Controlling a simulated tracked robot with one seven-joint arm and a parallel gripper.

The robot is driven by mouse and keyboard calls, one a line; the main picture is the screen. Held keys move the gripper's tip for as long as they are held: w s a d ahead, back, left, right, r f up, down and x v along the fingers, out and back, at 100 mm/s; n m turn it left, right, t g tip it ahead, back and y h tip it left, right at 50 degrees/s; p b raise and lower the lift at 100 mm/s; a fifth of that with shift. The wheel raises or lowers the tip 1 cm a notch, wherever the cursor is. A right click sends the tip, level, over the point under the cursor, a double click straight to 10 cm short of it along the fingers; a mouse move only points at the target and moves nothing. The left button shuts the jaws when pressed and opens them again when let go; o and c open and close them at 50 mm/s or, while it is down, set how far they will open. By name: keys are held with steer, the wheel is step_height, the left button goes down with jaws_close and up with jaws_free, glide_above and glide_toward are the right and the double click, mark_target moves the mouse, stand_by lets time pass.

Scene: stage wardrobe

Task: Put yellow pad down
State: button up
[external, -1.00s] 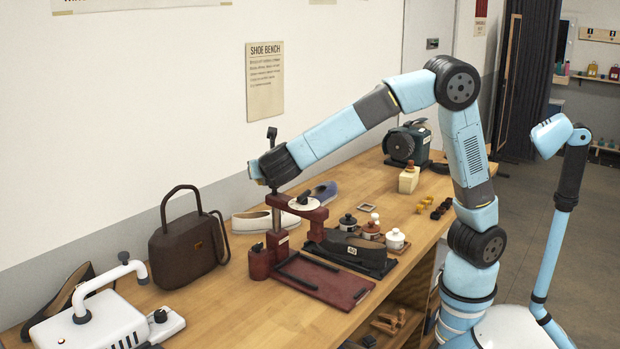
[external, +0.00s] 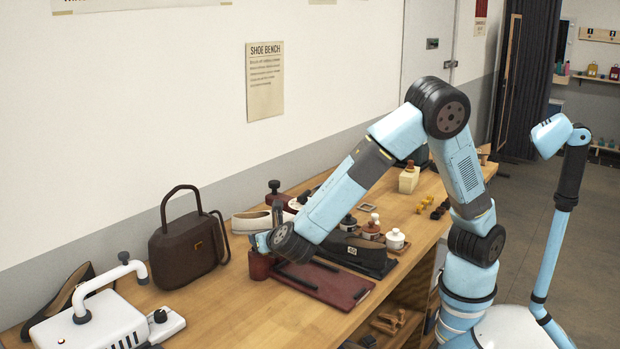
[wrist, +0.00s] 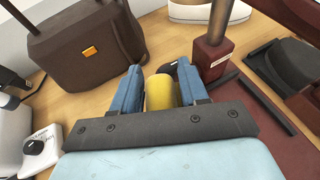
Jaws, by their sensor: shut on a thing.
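The yellow pad (wrist: 159,93) sits between the two blue fingers of my gripper (wrist: 160,72) in the wrist view. My gripper is shut on it, and the black bracket hides its near end. In the external view my gripper (external: 259,242) is low over the wooden bench, between the brown handbag and the dark red press board. The pad cannot be made out there. I cannot tell whether the pad touches the bench top.
The brown handbag (external: 186,250) stands to the left of my gripper. The dark red board (external: 325,286) and a small red block (external: 260,266) are close on the right. A white machine (external: 95,325) stands at the front left. Bare bench (external: 225,312) lies in front.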

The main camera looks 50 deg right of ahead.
step_height(320, 180, down, 14)
steer(key=shift+f, duration=0.1)
stand_by(0.7)
steer(key=o, duration=0.7)
steer(key=shift+f, duration=0.1)
steer(key=shift+o, duration=0.3)
steer(key=v, duration=1.2)
